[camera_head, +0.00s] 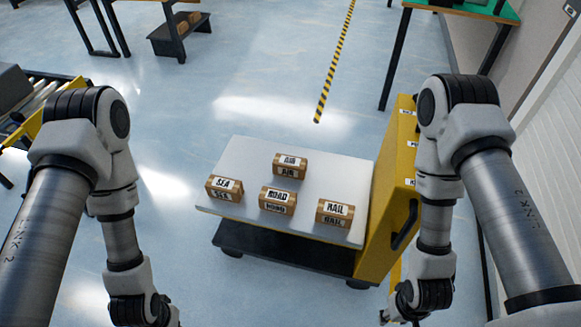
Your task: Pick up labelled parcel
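Several small brown parcels with white labels stand apart on the white top of a cart (240,153). The AIR parcel (290,171) is at the back. The SEA parcel (223,194) is at the left, the ROAD parcel (278,206) at the front middle, and the RAIL parcel (334,219) at the front right. My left arm comes down at the left and my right arm at the right, both outside the cart top. No gripper touches a parcel.
The cart has a yellow upright panel (388,205) at its right end, close to my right arm. A roller conveyor (35,98) is at the far left. A low stand (180,40) and a green-topped table (497,10) are behind. The floor behind the cart is clear.

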